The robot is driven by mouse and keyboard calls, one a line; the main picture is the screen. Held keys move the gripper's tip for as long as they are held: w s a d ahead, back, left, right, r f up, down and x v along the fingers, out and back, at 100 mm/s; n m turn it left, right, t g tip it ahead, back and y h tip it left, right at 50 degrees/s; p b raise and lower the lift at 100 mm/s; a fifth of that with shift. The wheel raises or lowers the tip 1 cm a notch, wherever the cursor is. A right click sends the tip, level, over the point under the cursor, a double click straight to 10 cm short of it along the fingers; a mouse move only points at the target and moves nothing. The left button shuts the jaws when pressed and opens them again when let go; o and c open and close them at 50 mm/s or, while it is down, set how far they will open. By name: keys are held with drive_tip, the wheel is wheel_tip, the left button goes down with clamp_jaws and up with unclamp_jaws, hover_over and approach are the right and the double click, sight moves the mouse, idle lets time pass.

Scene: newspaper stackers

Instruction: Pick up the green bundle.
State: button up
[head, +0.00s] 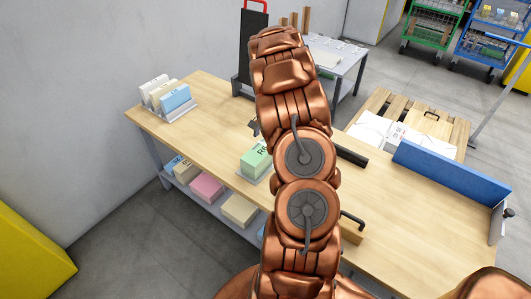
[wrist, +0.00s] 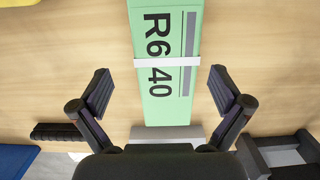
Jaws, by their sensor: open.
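The green bundle (wrist: 159,98) is marked R640 and has a white band around it. In the wrist view it lies lengthwise at the upper middle, running out of the top edge, with a grey plate (wrist: 167,133) at its near end. My gripper (wrist: 160,92) is open, with one finger on each side of the bundle and a gap on both sides. It holds nothing. In the head view the green bundle (head: 256,160) stands near the table's front edge, partly hidden by my arm. There only a small dark part of my gripper shows beside my arm.
The wooden table (head: 212,115) carries a rack of white, cream and blue bundles (head: 165,98) at its left end. A blue panel (head: 450,175) stands at the right. Pink and cream bundles (head: 206,187) lie on the shelf below. A black bar (head: 351,156) lies right of my arm.

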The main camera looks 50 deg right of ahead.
drive_tip(key=shift+w+a+f+p, duration=0.1)
drive_tip(key=shift+a+f+p, duration=0.15)
drive_tip(key=shift+f, duration=0.9)
drive_tip(key=shift+w+a+f+p, duration=0.1)
drive_tip(key=shift+a+f+p, duration=0.15)
drive_tip(key=shift+f, duration=0.95)
drive_tip(key=shift+w+a+f+p, duration=0.15)
drive_tip(key=shift+f+p, duration=0.1)
drive_tip(key=shift+f, duration=0.9)
drive_tip(key=c, duration=1.8)
drive_tip(key=shift+r, duration=0.1)
